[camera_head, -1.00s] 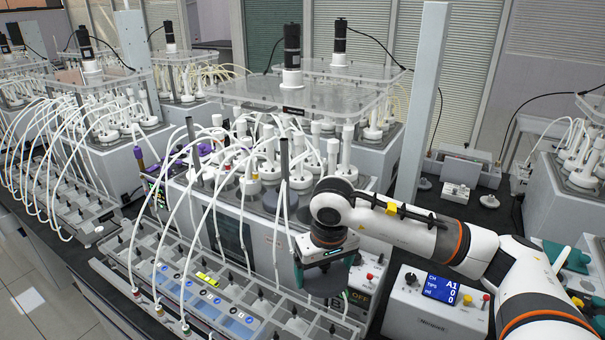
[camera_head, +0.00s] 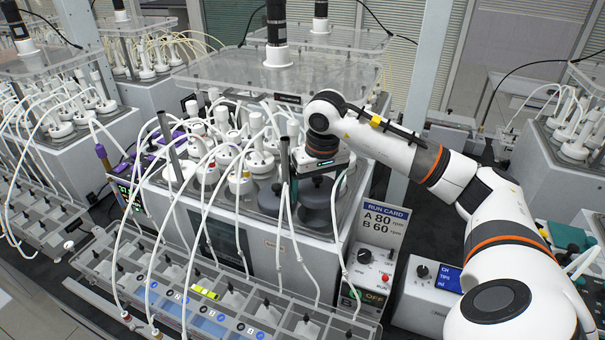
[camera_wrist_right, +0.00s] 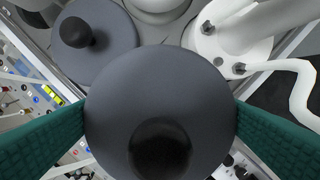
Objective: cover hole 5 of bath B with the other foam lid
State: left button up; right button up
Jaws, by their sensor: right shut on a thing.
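My right gripper (camera_head: 320,168) is shut on a dark grey round foam lid (camera_head: 322,190). In the right wrist view the lid (camera_wrist_right: 160,85), with its black knob, fills the middle between the green finger pads. It is over the front right corner of the central bath (camera_head: 262,238). I cannot read a letter on this bath. Another grey foam lid with a black knob (camera_wrist_right: 92,40) lies on the bath top, at the upper left in the wrist view. Hole 5 cannot be made out; the held lid hides what is below it. My left gripper is not in view.
White-capped bottles (camera_head: 258,160) with pale tubes crowd the bath top. A white fitting with a tube (camera_wrist_right: 232,38) is close to the held lid. A clear raised plate (camera_head: 285,72) is behind. A run card (camera_head: 384,224) and control box (camera_head: 370,270) are at the front right.

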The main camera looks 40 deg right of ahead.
jog(key=shift+s+f, duration=0.15)
jog(key=shift+a+f+b, duration=0.1)
jog(key=shift+f+b, duration=0.05)
jog(key=shift+b, duration=0.15)
jog(key=shift+s+f, duration=0.1)
jog(key=shift+f, duration=0.1)
jog(key=shift+f+b, duration=0.55)
jog(key=shift+f, duration=0.1)
jog(key=shift+f+b, duration=0.55)
jog(key=shift+f, duration=0.35)
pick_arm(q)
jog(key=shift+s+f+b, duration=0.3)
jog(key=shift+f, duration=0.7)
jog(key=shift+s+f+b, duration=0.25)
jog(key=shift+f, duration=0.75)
pick_arm(e)
jog(key=shift+f, duration=0.55)
jog(key=o, duration=0.5)
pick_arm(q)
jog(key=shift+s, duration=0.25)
pick_arm(e)
jog(key=shift+o, duration=1.1)
